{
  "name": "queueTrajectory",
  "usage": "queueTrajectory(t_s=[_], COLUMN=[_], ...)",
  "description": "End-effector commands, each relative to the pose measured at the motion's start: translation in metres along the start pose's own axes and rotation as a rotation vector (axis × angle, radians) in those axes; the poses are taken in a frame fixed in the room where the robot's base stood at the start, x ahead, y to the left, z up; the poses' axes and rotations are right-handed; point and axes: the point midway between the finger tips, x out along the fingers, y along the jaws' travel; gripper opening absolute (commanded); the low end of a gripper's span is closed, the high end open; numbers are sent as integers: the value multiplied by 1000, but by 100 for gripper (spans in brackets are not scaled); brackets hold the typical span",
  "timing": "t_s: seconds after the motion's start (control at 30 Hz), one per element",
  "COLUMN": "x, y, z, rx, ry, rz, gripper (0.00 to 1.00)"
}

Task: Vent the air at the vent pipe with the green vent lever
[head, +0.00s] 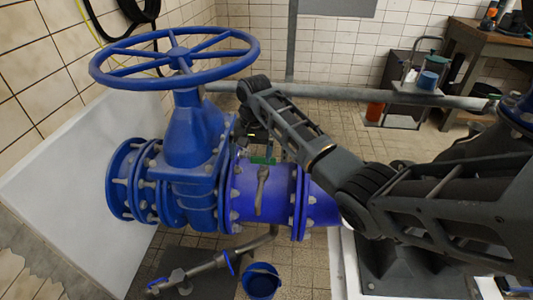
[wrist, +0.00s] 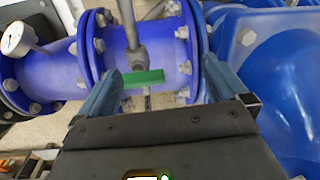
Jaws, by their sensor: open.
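The green vent lever (wrist: 143,78) lies crosswise between my open fingers in the wrist view, nearer the left finger. It shows as a small green piece on top of the blue pipe in the head view (head: 262,160). A grey vent pipe (wrist: 130,25) runs up past the lever in the wrist view; a grey pipe piece also shows on the blue pipe's near side in the head view (head: 262,190). My gripper (wrist: 162,68) is open, with one finger on each side of the lever. I cannot tell whether a finger touches it. In the head view, my arm partly hides the gripper.
A big blue valve with a handwheel (head: 178,58) stands just left of my arm. A pressure gauge (wrist: 17,38) sits on the blue pipe in the wrist view. A blue bucket (head: 261,281) and a low grey pipe (head: 205,267) are below. Tiled floor lies behind.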

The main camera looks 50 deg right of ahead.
Motion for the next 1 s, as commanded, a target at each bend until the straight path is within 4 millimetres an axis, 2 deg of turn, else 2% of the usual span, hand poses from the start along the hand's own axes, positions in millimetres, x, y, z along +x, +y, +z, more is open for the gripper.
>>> queueTrajectory(t_s=[0.03,0.13,0.3,0.47,0.73,1.0], x=[-14,-30,-37,-20,21,38], y=[8,20,28,30,33,34], z=[-13,-25,-32,-32,-30,-30], rx=[20,48,67,69,68,67], ry=[-6,-23,-35,-37,-35,-33], rz=[28,65,91,93,92,90], gripper=[100,100,100,100,100,100])
